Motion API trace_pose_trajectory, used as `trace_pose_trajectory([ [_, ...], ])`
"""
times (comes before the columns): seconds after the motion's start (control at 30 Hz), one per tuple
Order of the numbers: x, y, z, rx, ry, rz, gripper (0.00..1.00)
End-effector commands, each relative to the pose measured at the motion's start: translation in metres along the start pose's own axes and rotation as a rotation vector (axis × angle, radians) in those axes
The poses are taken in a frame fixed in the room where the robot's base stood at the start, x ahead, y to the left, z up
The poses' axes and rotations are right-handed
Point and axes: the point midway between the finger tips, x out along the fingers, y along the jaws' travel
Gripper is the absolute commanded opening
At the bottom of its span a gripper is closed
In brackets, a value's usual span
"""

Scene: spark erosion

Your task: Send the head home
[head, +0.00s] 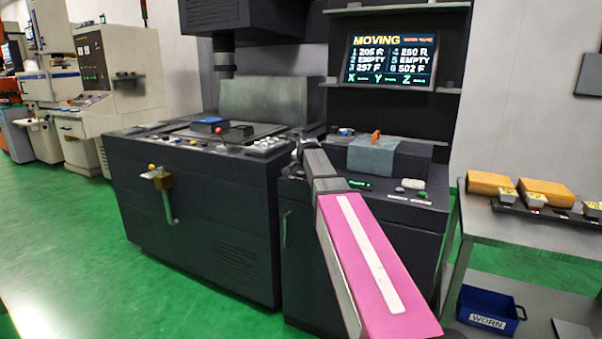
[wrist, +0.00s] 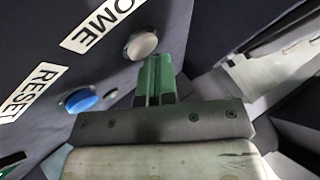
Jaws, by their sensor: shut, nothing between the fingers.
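In the wrist view my gripper (wrist: 155,75) is shut, its green fingertips pressed together. The tips are right beside a round grey button (wrist: 141,45) on a dark panel; I cannot tell whether they touch it. A label ending in "OME" (wrist: 103,24) is next to this button. A blue button (wrist: 81,100) by the "RESET" label (wrist: 30,88) lies lower left. In the head view the machine head (head: 224,58) hangs above the worktable at upper left. The screen (head: 390,61) reads "MOVING". My arm reaches to the machine's front, and the fingertips cannot be made out there.
The green floor at left is clear.

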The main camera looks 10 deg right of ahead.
Motion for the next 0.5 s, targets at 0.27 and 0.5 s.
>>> trace_pose_trajectory([
  [0.27, -0.007, -0.005, -0.005, 0.000, -0.001, 0.001, 0.00],
  [0.5, -0.012, -0.009, -0.009, 0.000, -0.001, 0.001, 0.00],
])
